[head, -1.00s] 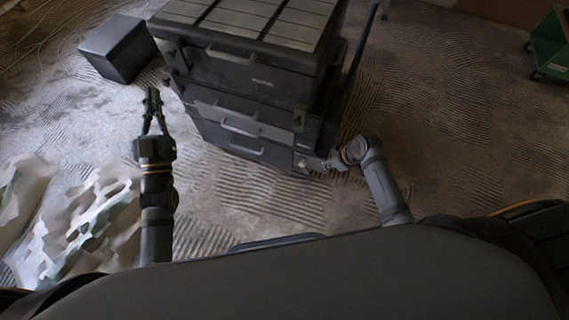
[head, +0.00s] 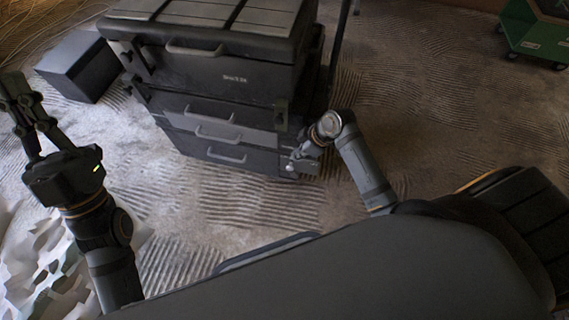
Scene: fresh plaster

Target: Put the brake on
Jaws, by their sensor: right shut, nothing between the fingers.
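A dark stacked tool cart (head: 215,100) with drawers and pale handles stands in front of me. My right gripper (head: 297,165) is shut and empty, low at the cart's front right corner. It is at or very close to the corner; I cannot tell whether it touches. No brake lever can be made out there; the gripper and the cart's dark base hide the detail. My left gripper (head: 14,92) is at the far left, away from the cart. Its two fingers come together at the tips, with nothing seen between them.
A dark box (head: 75,68) stands on the floor left of the cart. A green wheeled cart (head: 535,35) is at the top right. Crumpled pale sheeting (head: 40,265) lies at lower left. The ridged plaster floor right of the cart is clear.

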